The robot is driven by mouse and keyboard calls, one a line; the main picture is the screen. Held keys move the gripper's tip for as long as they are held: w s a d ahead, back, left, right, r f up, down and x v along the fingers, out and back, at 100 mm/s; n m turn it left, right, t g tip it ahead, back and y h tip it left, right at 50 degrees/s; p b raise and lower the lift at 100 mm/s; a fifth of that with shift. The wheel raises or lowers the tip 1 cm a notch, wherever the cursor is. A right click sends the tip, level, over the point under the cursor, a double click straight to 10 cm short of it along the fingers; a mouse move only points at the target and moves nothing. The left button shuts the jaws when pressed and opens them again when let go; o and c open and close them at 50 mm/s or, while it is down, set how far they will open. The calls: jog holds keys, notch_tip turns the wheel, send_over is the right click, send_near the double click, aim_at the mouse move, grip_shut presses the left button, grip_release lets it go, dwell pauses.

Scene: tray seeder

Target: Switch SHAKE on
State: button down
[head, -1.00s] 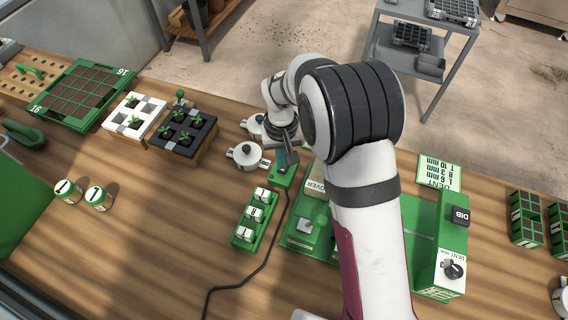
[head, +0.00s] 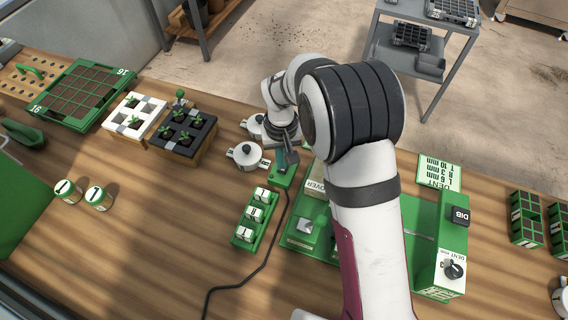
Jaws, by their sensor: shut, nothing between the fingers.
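My gripper (head: 287,157) points down over a small green box (head: 282,177) with a dark cable, near the middle of the bench. The fingers are shut and empty, at or just above the top of the box. I cannot tell whether they touch it. My gripper hides part of the box's top, including any lever there. No SHAKE label is legible, so I cannot confirm that this box is the SHAKE switch or tell its setting. The green machine (head: 421,222) stands to the right, partly behind my arm, with a black DIB button (head: 460,215) and a DENT knob (head: 454,270).
White lidded pots (head: 248,157) stand close left of my gripper. A green rack (head: 256,218) of white-labelled blocks is in front. The cable runs over the bench toward the front edge. Seedling trays (head: 184,134) lie at the left.

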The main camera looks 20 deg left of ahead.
jog(key=shift+f, duration=0.95)
dwell(0.5)
jog(key=shift+r, duration=3.55)
jog(key=s+d+r+m, duration=0.1)
jog(key=d+r, duration=0.1)
jog(key=d, duration=0.1)
jog(key=s+d+r+m, duration=0.1)
jog(key=d+r, duration=0.2)
jog(key=d, duration=0.1)
jog(key=s+d+r+m, duration=0.1)
jog(key=d+r, duration=0.1)
jog(key=d, duration=0.1)
jog(key=shift+s+d+r+m, duration=0.2)
jog(key=shift+s+r+m, duration=0.1)
jog(key=shift+s+r, duration=0.1)
jog(key=s+d+r+m+y, duration=0.1)
jog(key=s+d+m, duration=0.3)
jog(key=s, duration=0.5)
jog(key=s+d+r+m, duration=0.2)
jog(key=s+d+m, duration=0.2)
jog(key=s+d, duration=0.3)
jog(key=s, duration=0.3)
jog(key=shift+d+y, duration=0.35)
jog(key=shift+y, duration=0.05)
